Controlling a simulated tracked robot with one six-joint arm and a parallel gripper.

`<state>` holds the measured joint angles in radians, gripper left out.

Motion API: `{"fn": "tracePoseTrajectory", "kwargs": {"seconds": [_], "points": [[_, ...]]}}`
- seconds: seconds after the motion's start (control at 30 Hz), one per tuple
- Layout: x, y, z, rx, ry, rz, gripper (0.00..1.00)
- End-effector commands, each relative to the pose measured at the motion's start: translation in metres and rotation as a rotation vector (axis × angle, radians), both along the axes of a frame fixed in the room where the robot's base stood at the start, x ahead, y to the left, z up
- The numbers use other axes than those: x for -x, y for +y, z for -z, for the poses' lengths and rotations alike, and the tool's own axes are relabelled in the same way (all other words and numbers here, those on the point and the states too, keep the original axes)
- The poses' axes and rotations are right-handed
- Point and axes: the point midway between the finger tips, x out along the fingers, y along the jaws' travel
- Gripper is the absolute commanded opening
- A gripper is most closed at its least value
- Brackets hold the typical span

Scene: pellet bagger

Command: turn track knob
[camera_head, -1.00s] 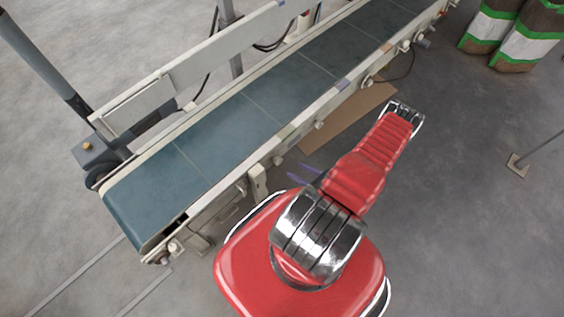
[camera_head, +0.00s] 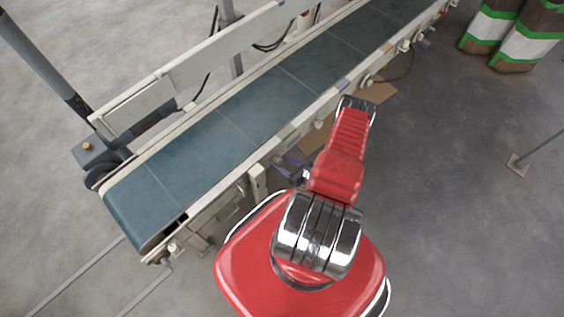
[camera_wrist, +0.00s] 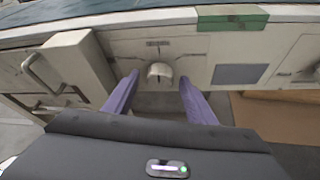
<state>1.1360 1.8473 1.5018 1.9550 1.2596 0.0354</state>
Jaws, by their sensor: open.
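The track knob (camera_wrist: 160,72) is a small pale, rounded knob on the cream side panel (camera_wrist: 125,45) of the conveyor, in the wrist view. Thin dark dial lines and a small label mark the panel above and beside it. My gripper (camera_wrist: 158,77) is open, with one purple finger left of the knob and one right of it. A gap shows between each finger and the knob; how deep it sits between them I cannot tell. In the head view my gripper (camera_head: 290,168) is partly hidden beside the conveyor's near side, and I cannot make out the knob.
The conveyor's dark teal belt (camera_head: 240,115) runs above the panel. A box with a handle (camera_wrist: 75,65) juts out left of the knob. A green label (camera_wrist: 232,22) and grey plate (camera_wrist: 238,74) are at right. Cardboard (camera_head: 377,93) lies on the floor. Striped sacks (camera_head: 528,38) stand far right.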

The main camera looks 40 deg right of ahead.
Motion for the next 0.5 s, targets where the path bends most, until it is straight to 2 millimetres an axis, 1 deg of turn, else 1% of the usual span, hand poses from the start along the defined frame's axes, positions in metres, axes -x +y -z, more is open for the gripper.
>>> {"fn": "tracePoseTrajectory", "kwargs": {"seconds": [0.13,0.4,0.5], "points": [[-0.0057,0.0012,0.0023,0.000,0.000,0.000,0.51],[-0.0062,0.0008,0.0024,0.000,0.000,0.000,0.51],[-0.0061,0.0008,0.0024,0.000,0.000,0.000,0.44]]}}
